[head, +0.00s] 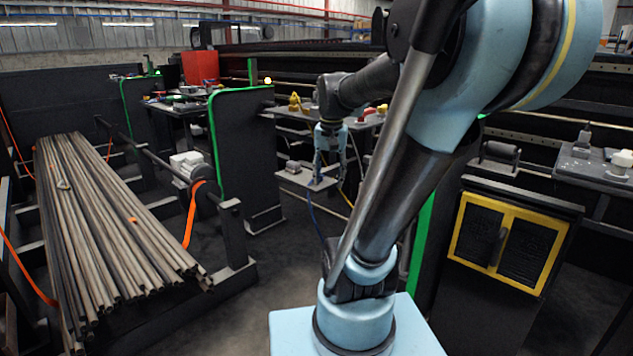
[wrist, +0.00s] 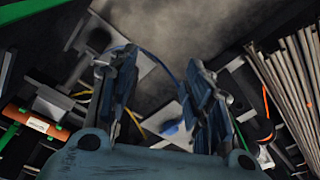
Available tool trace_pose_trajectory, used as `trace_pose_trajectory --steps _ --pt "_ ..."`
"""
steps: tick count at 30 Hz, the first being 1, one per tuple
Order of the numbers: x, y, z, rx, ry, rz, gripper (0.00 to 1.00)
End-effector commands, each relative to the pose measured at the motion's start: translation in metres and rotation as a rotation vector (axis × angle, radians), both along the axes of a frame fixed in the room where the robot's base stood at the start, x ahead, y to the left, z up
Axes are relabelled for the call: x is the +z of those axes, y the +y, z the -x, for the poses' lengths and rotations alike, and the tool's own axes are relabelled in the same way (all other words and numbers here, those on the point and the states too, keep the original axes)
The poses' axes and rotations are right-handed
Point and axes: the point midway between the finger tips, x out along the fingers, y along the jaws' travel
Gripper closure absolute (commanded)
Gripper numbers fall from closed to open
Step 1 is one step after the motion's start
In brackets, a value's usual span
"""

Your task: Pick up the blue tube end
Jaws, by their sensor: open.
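My gripper (head: 328,180) hangs fingers-down over a small grey shelf in the middle of the head view. In the wrist view my gripper (wrist: 160,68) has its two fingers wide apart, with nothing held between them. A thin blue tube (head: 313,217) hangs down from the shelf area, just below and left of the gripper. In the wrist view the blue tube (wrist: 163,67) curves across the gap near the fingertips. A small blue patch (wrist: 172,127) shows between the fingers; I cannot tell whether it is the tube end.
A yellow cable (wrist: 135,124) lies near the left finger. A grey plate (head: 318,182) is close under the gripper. A dark panel with green edging (head: 243,150) stands to the left. A rack of long metal tubes (head: 110,225) fills the far left. Dark floor is open below.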

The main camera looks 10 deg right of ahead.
Motion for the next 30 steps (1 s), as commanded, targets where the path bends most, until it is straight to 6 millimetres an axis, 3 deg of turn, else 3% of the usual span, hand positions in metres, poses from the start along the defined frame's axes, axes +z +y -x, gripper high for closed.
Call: trace_pose_trajectory --steps 9,18,24,30 --pt "0.053 -0.001 -0.097 -0.238 0.049 -0.021 0.54" --pt "0.079 -0.003 -0.183 -0.449 0.089 -0.031 0.54" --pt "0.084 -0.004 -0.215 -0.532 0.106 -0.032 0.54" --pt "0.077 -0.004 -0.224 -0.554 0.110 -0.032 0.54"
